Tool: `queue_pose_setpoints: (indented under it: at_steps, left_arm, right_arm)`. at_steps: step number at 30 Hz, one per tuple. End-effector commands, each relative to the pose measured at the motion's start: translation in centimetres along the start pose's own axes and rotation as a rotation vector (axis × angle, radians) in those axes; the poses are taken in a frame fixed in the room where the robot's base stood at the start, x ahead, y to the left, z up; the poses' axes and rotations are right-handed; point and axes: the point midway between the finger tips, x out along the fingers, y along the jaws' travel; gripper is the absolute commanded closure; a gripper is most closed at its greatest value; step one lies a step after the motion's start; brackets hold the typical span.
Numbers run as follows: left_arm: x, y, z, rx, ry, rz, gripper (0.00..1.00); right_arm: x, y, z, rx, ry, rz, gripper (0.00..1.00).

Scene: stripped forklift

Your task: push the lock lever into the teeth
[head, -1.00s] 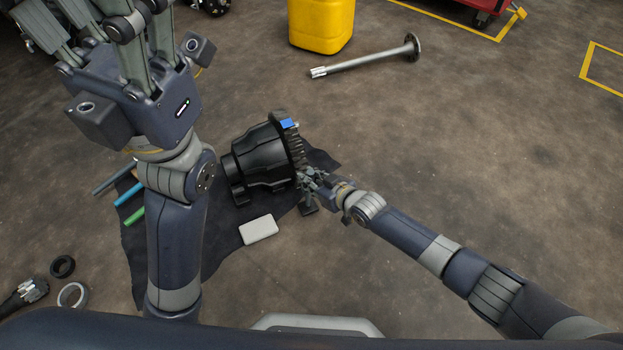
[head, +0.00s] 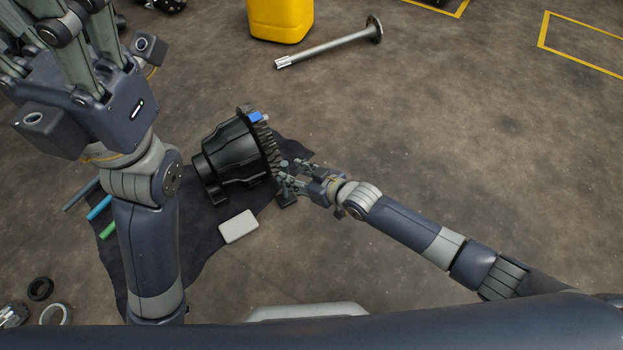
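A black gear housing (head: 228,160) lies on its side on a dark cloth, with a ring of teeth (head: 269,148) on its right side. A small blue piece (head: 255,117) sits at the top of the toothed rim; I cannot tell whether it is part of the lock lever. My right gripper (head: 282,174) is at the lower right of the teeth, its fingers spread apart. Whether it touches the teeth or a lever there is too small to tell. My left gripper (head: 60,35) is raised at the upper left, close to the camera, its fingertips cut off or unclear.
A pale box (head: 239,227) lies on the dark cloth (head: 203,240). Blue (head: 99,208) and green (head: 107,229) sticks lie at its left. A metal shaft (head: 330,45) and a yellow canister (head: 280,18) are behind. Floor at right is clear.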

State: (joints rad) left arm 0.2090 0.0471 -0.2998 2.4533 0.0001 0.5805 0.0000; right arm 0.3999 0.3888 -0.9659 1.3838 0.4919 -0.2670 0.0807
Motion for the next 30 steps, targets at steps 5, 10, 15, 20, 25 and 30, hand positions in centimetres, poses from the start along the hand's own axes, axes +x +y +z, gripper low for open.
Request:
queue_pose_setpoints:
  at_steps: [5, 10, 15, 20, 25, 30]
  left_arm:
    - [0.0, 0.0, 0.0, 0.0, 0.0, 0.0, 0.47]
    - [0.0, 0.0, 0.0, 0.0, 0.0, 0.0, 0.47]
    - [0.0, 0.0, 0.0, 0.0, 0.0, -0.001, 0.47]
    - [0.0, 0.0, 0.0, 0.0, 0.0, -0.001, 0.47]
    - [0.0, 0.0, 0.0, 0.0, 0.0, -0.001, 0.47]
    - [0.0, 0.0, 0.0, 0.0, 0.0, -0.001, 0.47]
  right_arm:
    - [-3.0, 0.0, 0.0, 0.0, 0.001, 0.0, 0.62]
    - [-5.2, 0.0, 0.0, 0.0, 0.0, 0.0, 0.62]
    - [-6.4, 0.0, 0.0, 0.0, 0.0, 0.001, 0.62]
    - [-6.6, 0.0, -0.1, 0.0, 0.0, 0.0, 0.62]
    - [-6.5, 0.0, -0.1, 0.0, 0.0, 0.0, 0.62]
    - [-6.5, 0.0, -0.1, 0.0, 0.001, 0.0, 0.62]
